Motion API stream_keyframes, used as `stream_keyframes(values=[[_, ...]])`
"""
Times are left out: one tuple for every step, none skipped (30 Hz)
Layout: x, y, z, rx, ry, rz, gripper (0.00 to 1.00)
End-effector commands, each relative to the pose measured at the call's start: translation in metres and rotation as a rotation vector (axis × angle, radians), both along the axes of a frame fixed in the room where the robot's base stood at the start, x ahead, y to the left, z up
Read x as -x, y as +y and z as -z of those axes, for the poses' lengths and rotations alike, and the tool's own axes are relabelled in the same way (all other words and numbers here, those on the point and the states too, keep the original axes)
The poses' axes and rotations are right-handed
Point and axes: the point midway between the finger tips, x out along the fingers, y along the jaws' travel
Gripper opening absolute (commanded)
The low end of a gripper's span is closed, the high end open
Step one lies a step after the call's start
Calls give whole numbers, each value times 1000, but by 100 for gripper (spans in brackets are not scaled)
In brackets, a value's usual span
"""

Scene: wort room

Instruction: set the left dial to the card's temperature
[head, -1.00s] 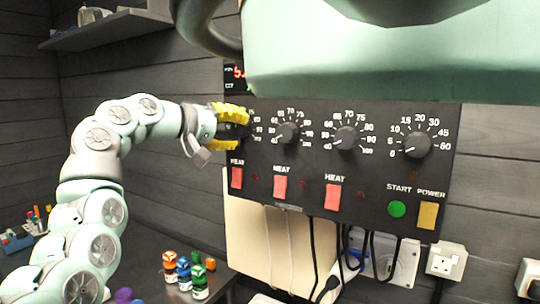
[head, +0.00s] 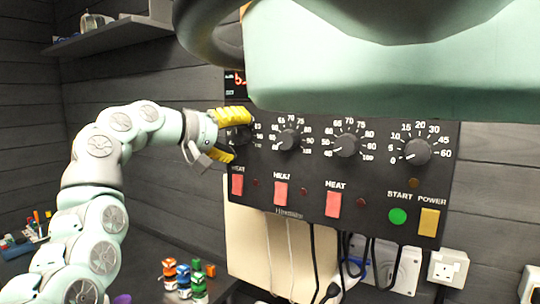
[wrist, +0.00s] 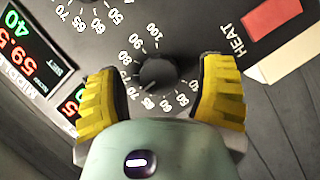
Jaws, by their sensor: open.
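The left dial is a black knob (wrist: 158,75) on a dark control panel (head: 350,112), ringed by white numbers up to 100. In the wrist view its pointer seems to point down-left, but I cannot read the exact setting. My gripper (head: 226,134) has yellow fingers standing apart on both sides of this dial; in the wrist view it (wrist: 165,95) straddles the knob with gaps showing beside it. In the head view the fingers cover much of the left dial. I cannot make out the temperature card in either view.
More dials (head: 289,139) lie right of the gripper, with red heat switches (head: 281,194) below. A green start button (head: 398,216) and yellow power switch (head: 428,222) are at lower right. A digital display (wrist: 38,50) shows 40 and 59.5. Coloured blocks (head: 184,272) stand below.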

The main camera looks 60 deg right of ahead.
Motion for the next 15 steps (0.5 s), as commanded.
stream_keyframes(values=[[-1,2,-1,1,1,-2,69],[-2,4,-1,2,1,-1,69],[-3,7,-2,2,1,-1,69],[-4,10,-3,3,1,-2,69],[-5,13,-4,5,2,-4,69],[-7,19,-5,7,2,-5,69],[-8,23,-6,6,2,-6,69],[-10,28,-6,4,2,-6,69],[-12,36,-8,5,1,-8,69],[-15,43,-10,7,1,-10,69],[-17,50,-11,7,0,-10,69],[-18,58,-12,4,-2,-8,69],[-20,64,-13,3,-1,-10,69],[-22,70,-15,4,-1,-9,69],[-24,77,-16,3,0,-9,69]])
